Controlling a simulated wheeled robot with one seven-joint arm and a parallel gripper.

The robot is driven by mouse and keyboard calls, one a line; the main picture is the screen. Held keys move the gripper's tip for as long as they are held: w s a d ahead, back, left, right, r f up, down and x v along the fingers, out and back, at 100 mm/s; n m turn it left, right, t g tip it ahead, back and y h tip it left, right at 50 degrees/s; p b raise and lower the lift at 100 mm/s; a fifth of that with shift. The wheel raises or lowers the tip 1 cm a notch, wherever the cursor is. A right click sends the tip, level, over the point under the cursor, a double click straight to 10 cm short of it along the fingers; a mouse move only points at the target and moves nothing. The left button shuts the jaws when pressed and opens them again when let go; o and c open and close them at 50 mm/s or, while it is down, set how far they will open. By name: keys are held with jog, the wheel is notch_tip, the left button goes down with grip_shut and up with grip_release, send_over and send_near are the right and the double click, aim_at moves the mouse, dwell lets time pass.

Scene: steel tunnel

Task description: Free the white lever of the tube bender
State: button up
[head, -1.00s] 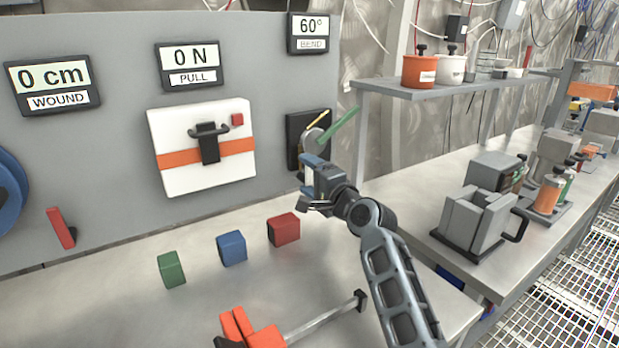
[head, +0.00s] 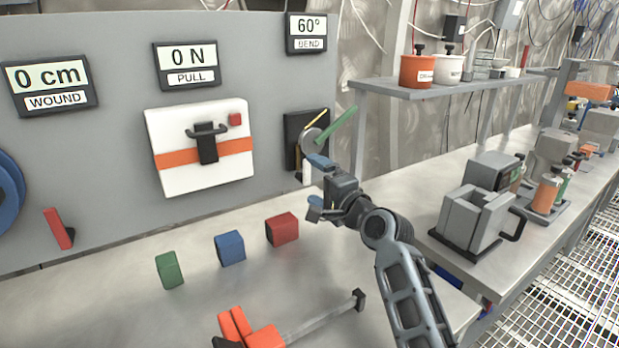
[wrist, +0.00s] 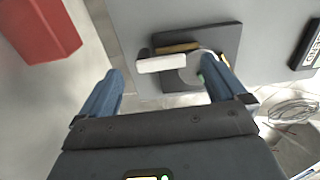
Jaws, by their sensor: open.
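The tube bender is a dark square plate (head: 292,130) on the grey panel with a grey disc and a green bar (head: 337,125) sticking out to the upper right. Its white lever (head: 307,172) shows as a small pale strip low on the plate, partly behind my gripper (head: 317,187). In the wrist view the white lever (wrist: 161,63) lies between and beyond the spread fingers of my gripper (wrist: 163,72), with visible space on both sides. My gripper is open and empty. The right finger hides part of the disc and green bar.
Red (head: 282,229), blue (head: 230,248) and green (head: 169,270) blocks stand on the bench below. An orange clamp (head: 246,332) with a grey rod lies in front. The 60° bend display (head: 311,32) hangs above the bender. A shelf (head: 440,88) is to the right.

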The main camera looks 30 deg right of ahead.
jog(key=s, duration=0.3)
jog(key=shift+s+d, duration=0.1)
jog(key=shift+s, duration=0.3)
